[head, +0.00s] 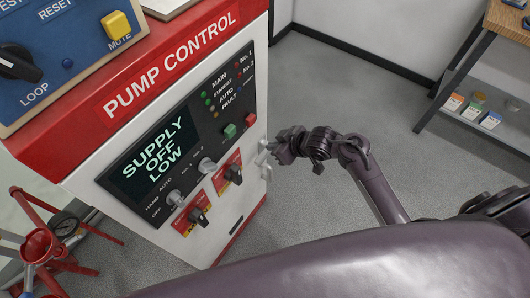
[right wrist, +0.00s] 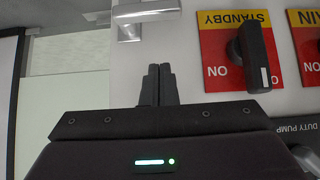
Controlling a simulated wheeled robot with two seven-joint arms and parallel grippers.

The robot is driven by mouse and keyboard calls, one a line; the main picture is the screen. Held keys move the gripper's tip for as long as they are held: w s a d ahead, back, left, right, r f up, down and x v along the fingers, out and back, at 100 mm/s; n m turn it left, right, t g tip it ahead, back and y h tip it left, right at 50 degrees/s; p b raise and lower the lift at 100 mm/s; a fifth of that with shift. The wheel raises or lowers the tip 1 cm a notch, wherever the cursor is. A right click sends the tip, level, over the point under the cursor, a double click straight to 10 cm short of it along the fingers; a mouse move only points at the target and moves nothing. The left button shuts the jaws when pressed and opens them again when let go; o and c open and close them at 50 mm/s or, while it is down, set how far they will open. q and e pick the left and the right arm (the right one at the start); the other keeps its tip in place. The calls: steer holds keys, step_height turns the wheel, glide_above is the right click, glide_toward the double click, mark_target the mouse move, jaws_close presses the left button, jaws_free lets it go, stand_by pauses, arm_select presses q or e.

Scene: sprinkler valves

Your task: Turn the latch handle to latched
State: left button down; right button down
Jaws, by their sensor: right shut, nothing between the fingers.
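The latch handle (head: 266,146) is a small silver lever at the right edge of the pump control cabinet's white front (head: 236,190). In the right wrist view, which shows the panel upside down, the latch handle (right wrist: 147,10) lies crosswise at the top edge, partly cut off. My right gripper (head: 276,148) is beside the handle in the head view, partly covering that area. In the wrist view the fingers of my right gripper (right wrist: 157,84) are together and empty, with a visible gap to the handle. Contact is not visible. My left gripper is not in view.
The display (head: 153,158) reads SUPPLY OFF LOW. Red pipework (head: 40,245) stands at left, a shelf bench (head: 470,75) at upper right. Floor right of the cabinet is clear.

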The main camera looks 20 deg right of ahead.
mark_target(266, 153)
steer(key=w+f, duration=0.1)
steer(key=f, duration=0.1)
steer(key=w+a+f, duration=0.1)
steer(key=f, duration=0.1)
steer(key=a+f, duration=0.1)
steer(key=f, duration=0.1)
steer(key=shift+w+f, duration=0.25)
steer(key=shift+w, duration=0.15)
steer(key=shift+f, duration=0.5)
steer(key=shift+d+f+b, duration=0.1)
steer(key=shift+d+b, duration=0.05)
steer(key=shift+b, duration=0.15)
